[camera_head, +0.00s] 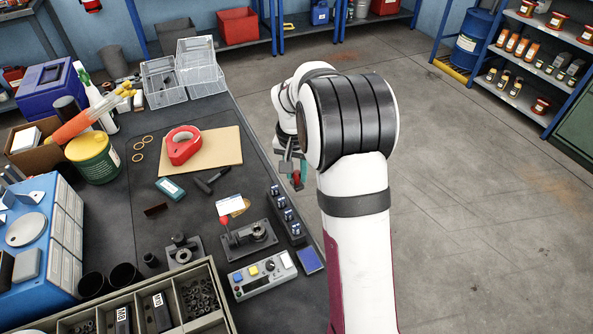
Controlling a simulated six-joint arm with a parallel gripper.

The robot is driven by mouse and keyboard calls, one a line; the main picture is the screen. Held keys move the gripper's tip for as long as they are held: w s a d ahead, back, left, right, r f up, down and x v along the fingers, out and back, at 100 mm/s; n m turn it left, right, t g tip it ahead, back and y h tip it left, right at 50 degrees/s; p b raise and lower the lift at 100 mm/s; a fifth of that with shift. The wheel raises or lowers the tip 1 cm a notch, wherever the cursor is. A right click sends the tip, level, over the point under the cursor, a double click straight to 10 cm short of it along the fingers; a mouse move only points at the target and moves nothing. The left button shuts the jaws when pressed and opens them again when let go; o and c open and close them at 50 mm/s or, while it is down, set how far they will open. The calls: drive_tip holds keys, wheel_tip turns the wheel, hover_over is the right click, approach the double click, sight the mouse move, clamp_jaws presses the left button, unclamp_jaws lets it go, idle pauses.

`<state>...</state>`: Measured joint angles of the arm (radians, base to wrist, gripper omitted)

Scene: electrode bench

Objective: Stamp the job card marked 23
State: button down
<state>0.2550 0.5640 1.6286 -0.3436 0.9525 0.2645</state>
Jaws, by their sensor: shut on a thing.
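My gripper (291,172) hangs beside the bench's right edge, partly hidden by my arm. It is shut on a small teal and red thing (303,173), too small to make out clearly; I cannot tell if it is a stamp. A white card (231,205) with a faint red mark lies at a slant by a small lever fixture, over a brownish round piece. No number 23 can be read on it. A dark blue flat pad (310,260) lies near the bench's right edge. My gripper is apart from both card and pad.
A fixture with a red-knobbed lever (250,238), a black row of blue-topped switches (286,212) and a grey control box (263,274) crowd the card. A tape dispenser (183,146) sits on a brown board (222,151). A compartment tray (203,294) fills the front left.

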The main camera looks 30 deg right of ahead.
drive_tip(key=s+a+f, duration=0.2)
drive_tip(key=s+a, duration=0.1)
drive_tip(key=s, duration=1.1)
drive_tip(key=f, duration=0.5)
drive_tip(key=shift+s+a+f, duration=0.3)
drive_tip(key=shift+f, duration=0.45)
drive_tip(key=shift+f, duration=0.6)
wheel_tip(320, 180, up, 7)
idle(0.8)
drive_tip(key=shift+w, duration=0.15)
